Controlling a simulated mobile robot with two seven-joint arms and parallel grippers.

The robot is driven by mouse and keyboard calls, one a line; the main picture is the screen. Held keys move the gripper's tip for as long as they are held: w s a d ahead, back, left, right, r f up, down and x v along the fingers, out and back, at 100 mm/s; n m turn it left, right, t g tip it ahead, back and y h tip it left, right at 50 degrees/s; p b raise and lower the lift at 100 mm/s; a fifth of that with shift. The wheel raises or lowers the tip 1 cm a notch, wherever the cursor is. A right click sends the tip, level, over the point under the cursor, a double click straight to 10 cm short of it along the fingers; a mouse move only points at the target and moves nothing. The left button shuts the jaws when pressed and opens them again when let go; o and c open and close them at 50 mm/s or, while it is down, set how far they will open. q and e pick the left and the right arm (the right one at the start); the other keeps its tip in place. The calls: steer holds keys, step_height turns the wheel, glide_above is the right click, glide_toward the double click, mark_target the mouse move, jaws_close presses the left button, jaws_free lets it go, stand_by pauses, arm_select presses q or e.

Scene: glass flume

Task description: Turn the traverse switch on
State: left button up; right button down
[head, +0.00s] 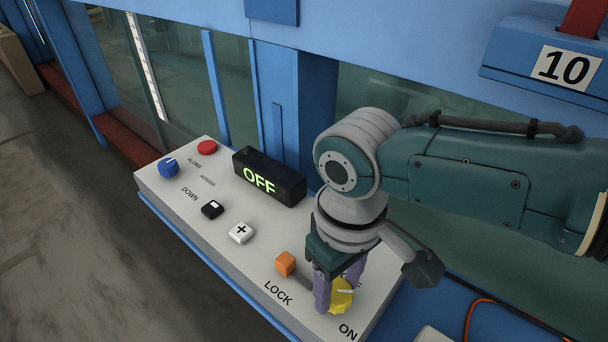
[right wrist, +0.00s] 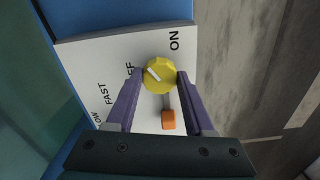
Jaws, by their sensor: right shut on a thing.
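A yellow knob (head: 341,295) with a white pointer line sits at the near right end of the white control panel (head: 318,325), beside the word ON. In the right wrist view, the knob (right wrist: 158,76) lies between the labels ON and a partly covered "FF", and its white line slants toward the "FF" side. My right gripper (head: 336,291) points down and is shut on the knob, one purple finger on each side. A black display (head: 269,177) on the panel reads OFF in green. My left gripper is out of view.
An orange slider (head: 285,264) by the word LOCK is close to my right fingers. White plus (head: 241,233) and black (head: 212,209) buttons, a blue knob (head: 168,167) and a red button (head: 207,147) lie farther left. Blue framing and glass stand behind the panel.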

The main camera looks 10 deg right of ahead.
steer(key=m+p, duration=0.1)
steer(key=m, duration=0.3)
steer(key=shift+p, duration=0.3)
steer(key=shift+m+p, duration=0.3)
steer(key=shift+m, duration=0.9)
steer(key=shift+c, duration=1.4)
jaws_free()
